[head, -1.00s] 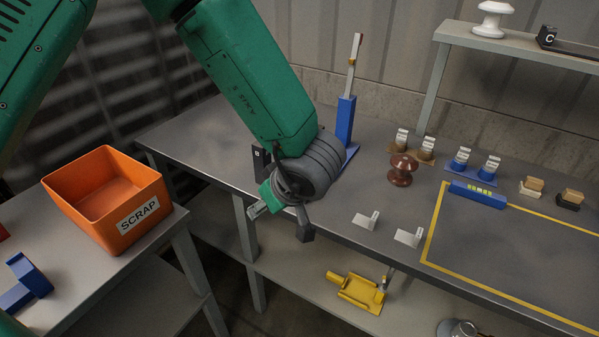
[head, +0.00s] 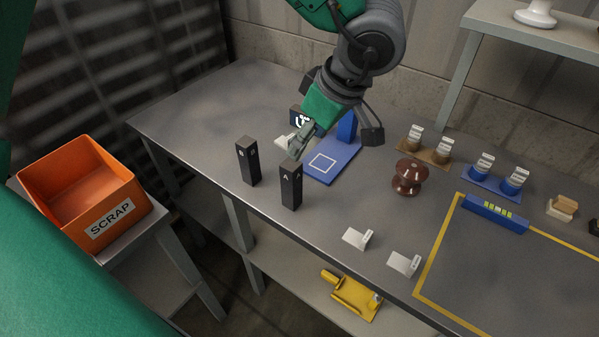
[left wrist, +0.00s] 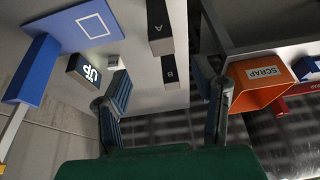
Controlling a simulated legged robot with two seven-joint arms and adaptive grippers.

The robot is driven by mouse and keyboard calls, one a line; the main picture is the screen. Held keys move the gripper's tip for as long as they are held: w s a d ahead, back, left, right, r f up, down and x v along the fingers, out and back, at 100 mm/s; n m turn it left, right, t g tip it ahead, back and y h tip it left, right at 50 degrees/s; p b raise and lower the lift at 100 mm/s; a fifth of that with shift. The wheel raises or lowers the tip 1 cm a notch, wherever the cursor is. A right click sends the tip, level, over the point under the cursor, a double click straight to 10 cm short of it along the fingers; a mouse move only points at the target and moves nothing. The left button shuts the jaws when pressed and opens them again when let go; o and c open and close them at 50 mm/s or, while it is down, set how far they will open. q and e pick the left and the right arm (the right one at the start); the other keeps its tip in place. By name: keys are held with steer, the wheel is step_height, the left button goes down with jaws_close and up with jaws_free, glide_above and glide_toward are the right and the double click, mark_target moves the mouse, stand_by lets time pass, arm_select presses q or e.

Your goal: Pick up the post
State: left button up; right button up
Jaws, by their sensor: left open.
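Two black upright posts stand on the grey table: one marked A (head: 291,187) and one marked B (head: 248,162). In the left wrist view post A (left wrist: 159,25) and post B (left wrist: 171,80) appear at the top middle. A black block marked UP (left wrist: 84,70) sits near the blue base plate (head: 332,164); in the head view my gripper partly covers it. I cannot tell which piece is the task's post. My left gripper (head: 305,141) is open and empty, beyond and above post A. My right gripper is not in view.
An orange SCRAP bin (head: 84,197) stands on a lower table at left. A brown insulator (head: 409,178), white tags (head: 404,262) and a yellow-bordered area lie to the right. A yellow tool (head: 352,296) is on the lower shelf. The table's left end is clear.

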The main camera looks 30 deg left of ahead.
mark_target(290, 164)
arm_select(q)
steer(key=f, duration=0.3)
steer(key=f+b, duration=0.1)
steer(key=shift+s+a+f, duration=0.2)
steer(key=shift+s+a, duration=0.1)
steer(key=a+f, duration=0.3)
steer(key=shift+w+a+f+b, duration=0.1)
steer(key=shift+w+f+b, duration=0.15)
steer(key=shift+b, duration=0.05)
steer(key=x, duration=0.2)
steer(key=b+x, duration=0.1)
steer(key=shift+d+f, duration=0.2)
steer(key=shift+f, duration=0.05)
steer(key=shift+d+f, duration=0.15)
steer(key=shift+f, duration=0.15)
steer(key=shift+d, duration=0.15)
steer(key=shift+a+f, duration=0.1)
steer(key=shift+a, duration=0.4)
steer(key=c, duration=1.1)
steer(key=shift+a, duration=0.1)
jaws_close()
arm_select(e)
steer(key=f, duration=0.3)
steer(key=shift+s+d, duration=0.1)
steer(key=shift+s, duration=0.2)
